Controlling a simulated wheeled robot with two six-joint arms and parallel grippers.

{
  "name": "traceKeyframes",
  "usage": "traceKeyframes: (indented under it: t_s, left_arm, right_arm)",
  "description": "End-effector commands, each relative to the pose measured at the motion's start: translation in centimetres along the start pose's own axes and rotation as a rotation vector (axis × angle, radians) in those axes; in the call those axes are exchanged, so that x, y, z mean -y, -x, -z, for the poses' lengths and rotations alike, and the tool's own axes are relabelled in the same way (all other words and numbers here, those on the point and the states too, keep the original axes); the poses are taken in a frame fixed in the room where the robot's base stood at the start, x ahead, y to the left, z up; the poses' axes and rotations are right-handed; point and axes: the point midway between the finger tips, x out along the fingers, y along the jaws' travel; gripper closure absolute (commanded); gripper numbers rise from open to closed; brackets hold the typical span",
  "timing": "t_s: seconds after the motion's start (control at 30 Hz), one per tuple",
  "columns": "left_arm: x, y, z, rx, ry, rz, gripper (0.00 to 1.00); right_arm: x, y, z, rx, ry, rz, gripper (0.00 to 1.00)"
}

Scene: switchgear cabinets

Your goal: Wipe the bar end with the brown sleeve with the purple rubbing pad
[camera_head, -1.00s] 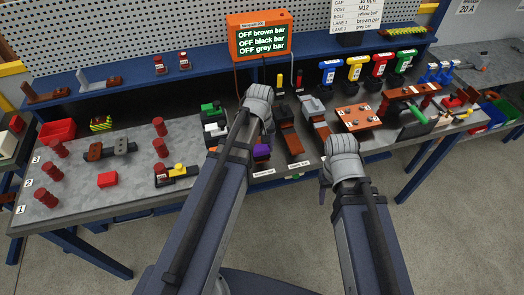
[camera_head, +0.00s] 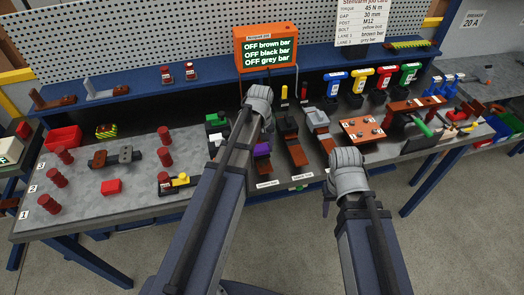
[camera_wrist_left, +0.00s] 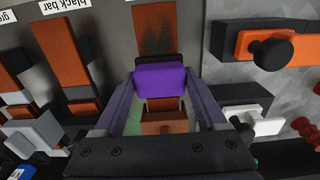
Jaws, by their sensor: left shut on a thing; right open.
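My left gripper (camera_wrist_left: 160,92) is shut on the purple rubbing pad (camera_wrist_left: 160,78), held between its two fingers. In the left wrist view the pad overlaps the lower end of a copper-coloured bar end (camera_wrist_left: 155,28) with a dark greenish stain. I cannot tell whether pad and bar touch. The brown sleeve (camera_wrist_left: 165,122) shows between the fingers, below the pad in the picture. In the head view the pad (camera_head: 262,151) shows just right of my left arm, which hides the left fingers and most of this bar. My right gripper (camera_head: 327,203) is open, in front of the bench edge.
The black bar (camera_wrist_left: 62,50) and a grey-sleeved bar (camera_head: 318,120) stand beside it. An orange screen (camera_head: 266,45) reads OFF for the brown, black and grey bars. A yellow-handled part (camera_head: 178,183) and red cylinders lie left. Bolted copper plates (camera_head: 361,130) lie right.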

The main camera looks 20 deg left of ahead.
Motion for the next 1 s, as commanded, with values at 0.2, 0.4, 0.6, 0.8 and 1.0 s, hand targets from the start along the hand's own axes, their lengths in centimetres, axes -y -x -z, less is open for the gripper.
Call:
traceKeyframes:
  t_s: [0.2,0.4,0.6,0.8,1.0]
  left_arm:
    - [0.0,0.2,0.2,-0.004,0.001,0.000,0.70]
    - [0.0,0.1,-0.4,-0.003,-0.001,0.000,0.70]
    - [0.1,0.0,-2.0,-0.003,-0.001,0.000,0.70]
    - [0.1,-0.2,-3.8,0.001,-0.001,0.000,0.78]
    - [0.0,-0.2,-4.0,0.004,-0.001,0.000,0.78]
  right_arm:
    - [0.0,0.2,0.0,0.000,0.000,0.000,0.50]
    - [0.0,0.1,0.0,0.000,0.000,0.000,0.50]
    - [0.0,0.0,0.0,0.000,0.000,0.000,0.50]
    - [0.0,-0.2,0.0,0.000,0.000,0.000,0.50]
    - [0.0,-0.2,0.0,0.000,0.000,0.000,0.50]
